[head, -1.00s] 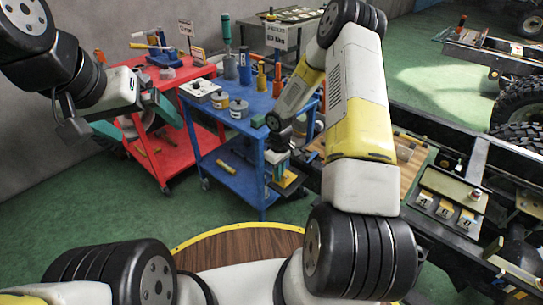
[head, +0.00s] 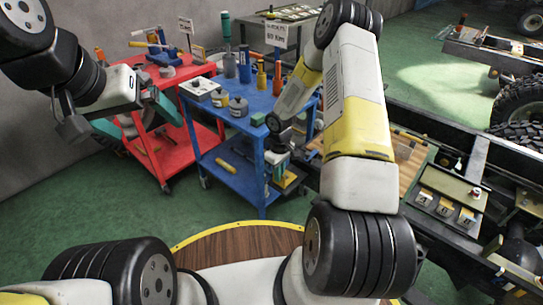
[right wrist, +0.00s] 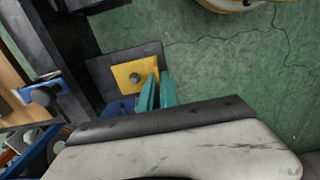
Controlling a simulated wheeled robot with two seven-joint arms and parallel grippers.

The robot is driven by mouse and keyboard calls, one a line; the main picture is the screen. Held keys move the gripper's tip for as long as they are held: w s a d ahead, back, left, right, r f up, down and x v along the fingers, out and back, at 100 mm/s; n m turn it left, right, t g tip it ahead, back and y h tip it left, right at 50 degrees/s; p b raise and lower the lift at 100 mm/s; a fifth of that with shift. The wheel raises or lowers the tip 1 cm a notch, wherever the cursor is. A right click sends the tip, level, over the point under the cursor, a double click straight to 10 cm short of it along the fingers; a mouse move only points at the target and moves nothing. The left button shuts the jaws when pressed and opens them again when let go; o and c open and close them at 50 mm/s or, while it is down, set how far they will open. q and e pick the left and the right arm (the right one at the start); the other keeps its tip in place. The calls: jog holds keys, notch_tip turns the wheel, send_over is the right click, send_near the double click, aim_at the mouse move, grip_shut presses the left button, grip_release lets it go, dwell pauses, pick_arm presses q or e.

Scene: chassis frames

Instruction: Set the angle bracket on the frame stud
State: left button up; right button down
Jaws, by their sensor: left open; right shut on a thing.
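My right gripper (head: 279,163) is partly hidden behind its own arm and hangs beside the blue cart. In the right wrist view its teal fingers (right wrist: 156,92) are shut on the angle bracket (right wrist: 136,77), which appears as a yellow plate with a round dark spot in front of a dark plate. The bracket also shows in the head view (head: 289,180), small and partly covered, held above the green floor. My left gripper (head: 135,120) is open and empty in front of the red cart. I cannot pick out the frame stud in either view.
The blue cart (head: 228,166) carries tins, bottles and tools. The red cart (head: 150,150) stands to its left. The dark chassis frame (head: 480,160) runs along the right, with a wooden board (head: 408,160) and a numbered tray (head: 445,208) beside it. Green floor lies open at left.

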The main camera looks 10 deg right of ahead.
jog(key=shift+f, duration=0.4)
dwell(0.5)
jog(key=c, duration=1.5)
grip_release()
jog(key=shift+r, duration=0.15)
jog(key=shift+r, duration=1.35)
jog(key=shift+r, duration=2.5)
